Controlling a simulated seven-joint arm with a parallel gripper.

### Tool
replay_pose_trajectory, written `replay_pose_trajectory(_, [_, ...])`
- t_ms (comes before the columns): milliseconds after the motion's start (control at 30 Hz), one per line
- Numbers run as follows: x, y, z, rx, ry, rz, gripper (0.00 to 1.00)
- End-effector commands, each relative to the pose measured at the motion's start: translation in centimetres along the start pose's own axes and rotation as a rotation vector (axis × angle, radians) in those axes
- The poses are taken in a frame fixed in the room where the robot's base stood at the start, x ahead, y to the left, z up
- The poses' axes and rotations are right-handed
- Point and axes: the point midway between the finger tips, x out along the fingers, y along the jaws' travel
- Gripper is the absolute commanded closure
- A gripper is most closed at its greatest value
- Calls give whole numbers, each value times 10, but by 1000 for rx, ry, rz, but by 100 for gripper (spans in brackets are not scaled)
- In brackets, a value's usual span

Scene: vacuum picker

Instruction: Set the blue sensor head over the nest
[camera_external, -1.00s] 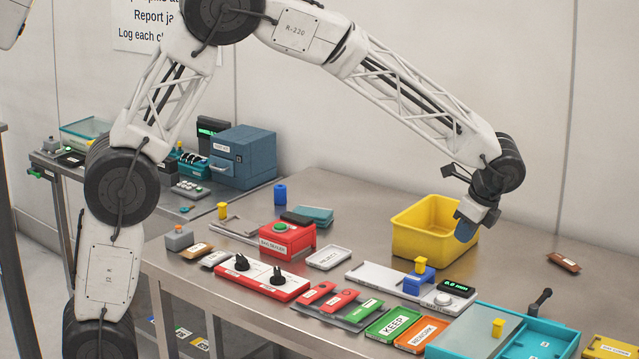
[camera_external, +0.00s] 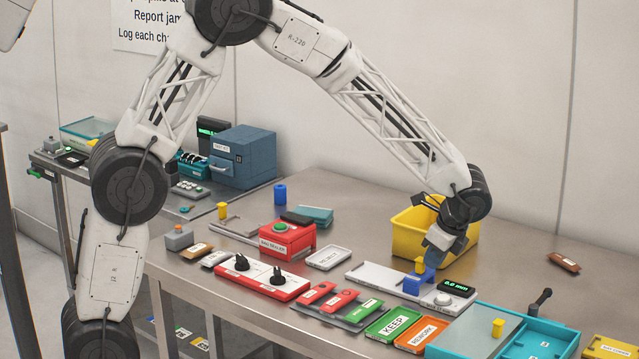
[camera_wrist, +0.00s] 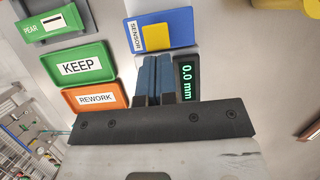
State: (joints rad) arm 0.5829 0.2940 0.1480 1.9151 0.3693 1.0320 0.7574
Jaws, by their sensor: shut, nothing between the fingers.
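The blue sensor head (camera_external: 412,287) with a yellow block (camera_external: 420,267) on top sits on the light grey rail (camera_external: 368,273), beside a display reading 0.0 mm (camera_external: 456,286). In the wrist view the sensor head (camera_wrist: 180,22) is at the top, labelled SENSOR, with its yellow block (camera_wrist: 156,37). My gripper (camera_external: 433,258) is above and just behind it in the outside view. Its blue fingers (camera_wrist: 154,62) are shut together and empty, pointing toward the head; contact is not clear. I cannot pick out the nest for certain.
A yellow bin (camera_external: 412,240) stands close behind my gripper. Green KEEP (camera_external: 393,325) and orange REWORK (camera_external: 422,336) trays lie in front of the rail. A teal tray (camera_external: 540,338) is at the front right. The table right of the bin is mostly clear.

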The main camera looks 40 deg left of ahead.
Motion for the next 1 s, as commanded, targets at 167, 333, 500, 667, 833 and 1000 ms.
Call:
replay_pose_trajectory(167, [1, 0, 4, 0, 0, 0, 100])
replay_pose_trajectory(333, [1, 0, 4, 0, 0, 0, 100])
replay_pose_trajectory(500, [2, 0, 5, 0, 0, 0, 100])
replay_pose_trajectory(667, [6, 0, 16, -2, -1, 1, 100])
replay_pose_trajectory(833, [16, 0, 40, -2, -1, 2, 100])
replay_pose_trajectory(1000, [27, 0, 66, -2, -1, 2, 100])
